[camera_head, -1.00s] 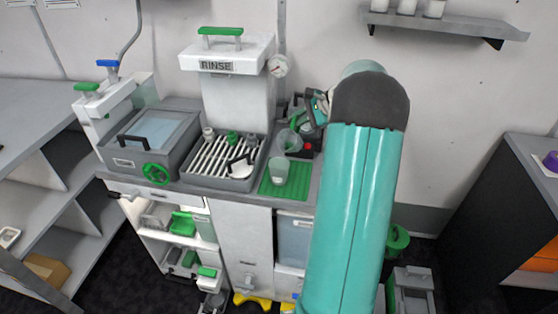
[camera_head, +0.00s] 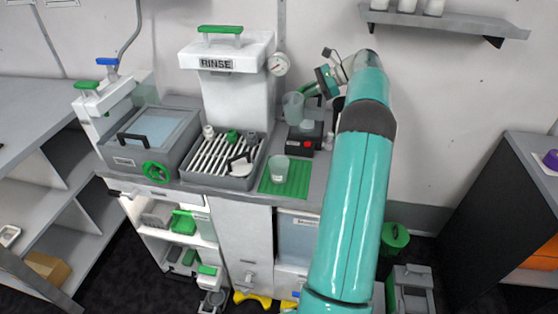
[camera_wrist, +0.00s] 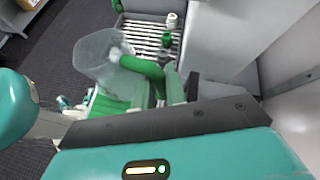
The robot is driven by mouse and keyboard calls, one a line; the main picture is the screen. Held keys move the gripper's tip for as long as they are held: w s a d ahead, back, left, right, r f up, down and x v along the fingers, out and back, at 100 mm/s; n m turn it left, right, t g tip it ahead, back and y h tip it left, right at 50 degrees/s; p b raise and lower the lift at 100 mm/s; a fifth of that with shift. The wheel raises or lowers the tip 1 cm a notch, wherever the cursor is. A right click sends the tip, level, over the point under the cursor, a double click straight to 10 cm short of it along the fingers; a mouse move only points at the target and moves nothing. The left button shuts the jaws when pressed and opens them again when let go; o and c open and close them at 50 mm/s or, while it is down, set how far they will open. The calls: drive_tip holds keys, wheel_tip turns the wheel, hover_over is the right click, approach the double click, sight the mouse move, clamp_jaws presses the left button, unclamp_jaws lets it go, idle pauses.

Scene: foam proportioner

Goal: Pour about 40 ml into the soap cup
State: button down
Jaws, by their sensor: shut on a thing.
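A clear jug (camera_head: 293,107) with a green handle is held by my gripper (camera_head: 322,88), behind the mat in the head view. It looks close to upright there. In the wrist view the clear jug (camera_wrist: 103,58) and its green handle (camera_wrist: 143,67) show in front of my gripper (camera_wrist: 178,84), whose jaws are shut on the handle. A small clear cup (camera_head: 279,168), likely the soap cup, stands upright on the green ribbed mat (camera_head: 297,184). I cannot tell the liquid level in either vessel. In the wrist view the cup is not clearly seen.
A black box with a red button (camera_head: 306,144) stands behind the mat, close below the jug. A slatted drain tray (camera_head: 222,178) with small fittings lies left of the mat. The white RINSE tank (camera_head: 228,95) and a gauge (camera_head: 278,64) stand behind.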

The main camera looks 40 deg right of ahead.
drive_tip(key=shift+w+d+r+m+y, duration=0.35)
drive_tip(key=shift+d+r+m+y, duration=0.3)
drive_tip(key=shift+y, duration=0.25)
drive_tip(key=shift+r, duration=0.1)
drive_tip(key=shift+a, duration=0.15)
